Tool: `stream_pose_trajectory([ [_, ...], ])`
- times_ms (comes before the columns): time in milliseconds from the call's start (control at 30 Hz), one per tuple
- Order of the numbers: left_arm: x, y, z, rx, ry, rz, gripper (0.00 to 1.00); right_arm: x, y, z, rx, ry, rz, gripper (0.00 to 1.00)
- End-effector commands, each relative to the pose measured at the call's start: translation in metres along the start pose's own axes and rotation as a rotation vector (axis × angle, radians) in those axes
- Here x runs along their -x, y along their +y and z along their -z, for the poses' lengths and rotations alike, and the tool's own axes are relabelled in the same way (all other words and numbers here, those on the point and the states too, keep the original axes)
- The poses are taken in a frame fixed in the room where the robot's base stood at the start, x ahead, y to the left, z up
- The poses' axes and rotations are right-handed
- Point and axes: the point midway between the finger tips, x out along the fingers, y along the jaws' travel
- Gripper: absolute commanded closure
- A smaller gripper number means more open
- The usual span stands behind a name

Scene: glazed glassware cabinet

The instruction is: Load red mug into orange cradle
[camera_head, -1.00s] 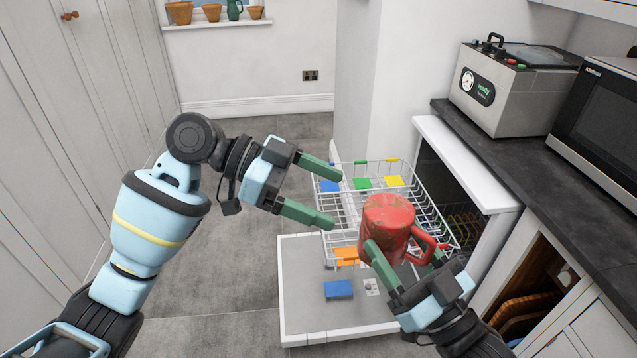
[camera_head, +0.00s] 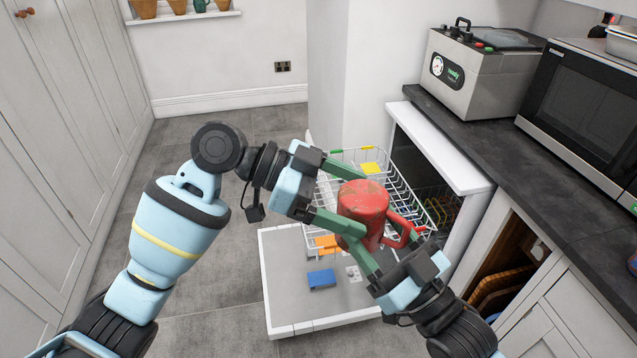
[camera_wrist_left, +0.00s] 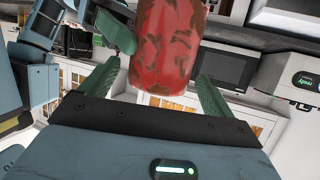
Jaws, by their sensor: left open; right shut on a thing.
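The red mug (camera_head: 362,208) is upside down or tilted, with brownish stains, held above the dishwasher rack. My right gripper (camera_head: 385,246) is shut on the mug by its handle side. My left gripper (camera_head: 335,196) is open, its fingers reaching to the mug's left side; in the left wrist view the mug (camera_wrist_left: 170,45) shows between and beyond the fingertips (camera_wrist_left: 158,80). Whether they touch it I cannot tell. The orange cradle (camera_head: 326,243) is at the rack's near left corner, partly hidden by the left gripper's finger.
The wire rack (camera_head: 404,190) carries a yellow tag (camera_head: 371,168) and a green tag (camera_head: 336,151). A blue block (camera_head: 321,279) lies on the open dishwasher door (camera_head: 285,305). The counter (camera_head: 480,150) with a microwave (camera_head: 585,105) stands at the right. Open floor lies to the left.

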Motion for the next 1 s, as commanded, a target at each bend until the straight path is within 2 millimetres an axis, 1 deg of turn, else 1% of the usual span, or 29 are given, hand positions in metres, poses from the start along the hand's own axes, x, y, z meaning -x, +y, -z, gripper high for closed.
stream_pose_trajectory([
  [33, -0.008, 0.001, 0.001, -0.001, 0.001, -0.003, 0.11, 0.000, 0.000, 0.001, 0.001, 0.003, 0.000, 0.73],
  [100, -0.017, 0.001, 0.001, -0.001, 0.000, -0.002, 0.11, 0.000, 0.000, 0.001, 0.001, 0.003, 0.000, 0.73],
  [300, -0.032, 0.000, 0.001, -0.001, 0.000, 0.000, 0.11, 0.000, 0.000, 0.001, 0.001, 0.003, 0.000, 0.73],
  [633, -0.035, 0.000, 0.000, -0.001, 0.000, 0.000, 0.11, 0.000, 0.000, 0.001, 0.001, 0.004, 0.000, 0.73],
  [667, -0.034, 0.000, 0.000, -0.001, 0.000, 0.000, 0.13, 0.000, 0.000, 0.001, 0.001, 0.004, 0.000, 0.73],
  [1000, -0.034, 0.000, 0.000, -0.001, 0.000, 0.000, 0.57, 0.000, 0.000, 0.001, 0.001, 0.003, 0.001, 0.73],
])
